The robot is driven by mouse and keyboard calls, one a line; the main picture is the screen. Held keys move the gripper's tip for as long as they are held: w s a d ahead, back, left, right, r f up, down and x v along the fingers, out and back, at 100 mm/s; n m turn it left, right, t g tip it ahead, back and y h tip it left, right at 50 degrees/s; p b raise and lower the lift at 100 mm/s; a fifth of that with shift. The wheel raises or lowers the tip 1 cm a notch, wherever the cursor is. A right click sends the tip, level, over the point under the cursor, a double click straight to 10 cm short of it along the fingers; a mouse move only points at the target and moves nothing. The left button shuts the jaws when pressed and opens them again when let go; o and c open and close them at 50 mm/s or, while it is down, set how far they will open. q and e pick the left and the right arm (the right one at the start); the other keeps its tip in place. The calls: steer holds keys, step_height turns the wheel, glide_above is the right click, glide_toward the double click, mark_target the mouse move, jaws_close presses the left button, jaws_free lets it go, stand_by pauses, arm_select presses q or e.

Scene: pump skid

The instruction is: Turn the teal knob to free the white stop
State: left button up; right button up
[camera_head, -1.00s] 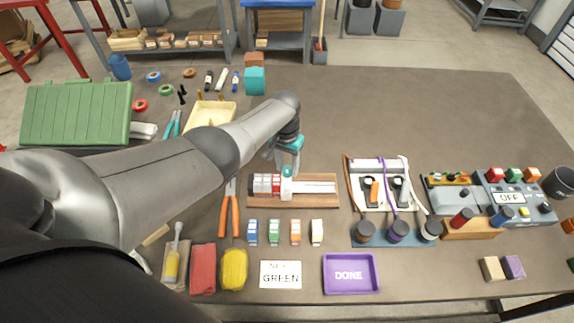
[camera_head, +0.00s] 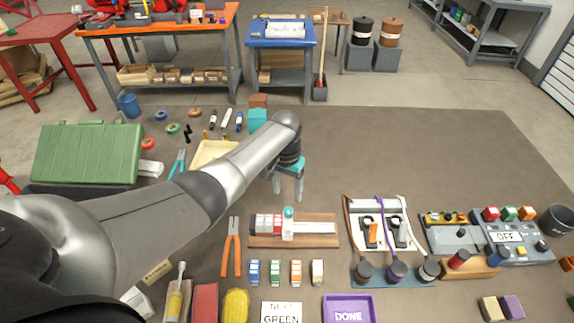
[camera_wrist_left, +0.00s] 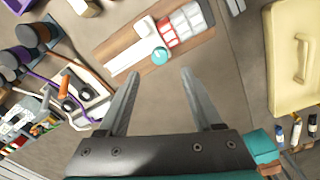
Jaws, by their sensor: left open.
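In the left wrist view the knob (camera_wrist_left: 160,55) shows as a round teal ball beside the white stop (camera_wrist_left: 143,30). Red and white blocks (camera_head: 265,225) stand in a row at the stop's left in the head view. My left gripper (camera_head: 287,197) is open and empty, pointing down just behind the knob, apart from it. In the left wrist view its fingertips (camera_wrist_left: 160,74) point towards the knob. My right gripper is not in view.
Orange pliers (camera_head: 231,247) lie left of the board. Several small coloured blocks (camera_head: 275,272) stand in front. A cable rack (camera_head: 380,238) and a switch panel (camera_head: 508,236) stand to the right.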

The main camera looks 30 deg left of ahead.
arm_select(q)
step_height(320, 180, up, 7)
steer(key=p, duration=0.1)
steer(key=shift+r, duration=0.15)
steer(key=shift+a, duration=0.1)
stand_by(0.4)
